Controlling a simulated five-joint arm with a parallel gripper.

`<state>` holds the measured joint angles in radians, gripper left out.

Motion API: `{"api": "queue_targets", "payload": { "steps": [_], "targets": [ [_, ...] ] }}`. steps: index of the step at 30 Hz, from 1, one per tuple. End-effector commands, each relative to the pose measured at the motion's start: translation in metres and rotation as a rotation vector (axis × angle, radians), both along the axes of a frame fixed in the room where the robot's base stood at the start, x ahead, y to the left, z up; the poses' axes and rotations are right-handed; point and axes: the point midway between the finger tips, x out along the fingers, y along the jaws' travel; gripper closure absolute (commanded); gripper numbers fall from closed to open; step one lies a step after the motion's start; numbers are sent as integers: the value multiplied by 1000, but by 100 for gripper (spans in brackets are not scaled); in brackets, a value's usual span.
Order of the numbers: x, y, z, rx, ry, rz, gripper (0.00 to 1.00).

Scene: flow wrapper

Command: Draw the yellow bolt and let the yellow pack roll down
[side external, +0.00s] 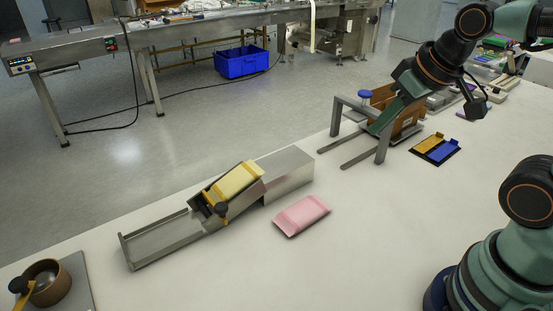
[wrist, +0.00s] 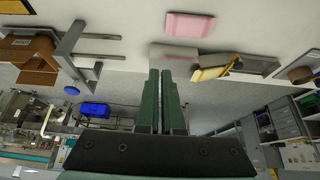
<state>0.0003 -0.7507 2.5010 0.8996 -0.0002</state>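The yellow pack (side external: 238,180) lies on a tilted dark ramp at mid-table, sloping down to the left; it also shows in the wrist view (wrist: 212,72). The yellow bolt (side external: 224,219) with a black knob stands at the ramp's lower end, just below the pack. A grey open tray (side external: 165,243) extends from the ramp's low end and looks empty. My gripper (side external: 377,127) is up and to the right of the ramp, by the grey frame, well away from the bolt. In the wrist view its green fingers (wrist: 167,72) lie close together with nothing visible between them.
A pink pack (side external: 302,215) lies right of the ramp. A grey metal frame (side external: 383,142) and brown box (side external: 408,112) stand near my gripper. Yellow and blue pieces (side external: 436,149) lie right of them. A brown cup (side external: 50,283) stands at front left.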

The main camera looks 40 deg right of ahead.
Motion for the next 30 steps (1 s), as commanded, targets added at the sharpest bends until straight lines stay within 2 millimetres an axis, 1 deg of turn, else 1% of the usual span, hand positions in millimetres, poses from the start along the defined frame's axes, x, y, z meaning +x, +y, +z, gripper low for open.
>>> {"api": "queue_targets", "payload": {
  "steps": [1, 2, 3, 4, 8, 11, 15, 18, 23, 26, 30],
  "targets": [
    [1, 0, 0, 1, 1, 0, 73],
    [1, 1, 1, 2, 3, 0, 62],
    [3, 2, 3, 5, 6, -2, 46],
    [5, 4, 4, 9, 13, -2, 35],
    [23, 18, 15, 36, 55, -17, 34],
    [43, 34, 24, 62, 104, -37, 34],
    [72, 62, 31, 92, 173, -73, 34],
    [92, 85, 32, 106, 222, -100, 34],
    [122, 125, 24, 117, 298, -147, 34],
    [137, 153, 14, 117, 345, -178, 34],
    [154, 193, -6, 107, 406, -224, 34]
  ]
}}
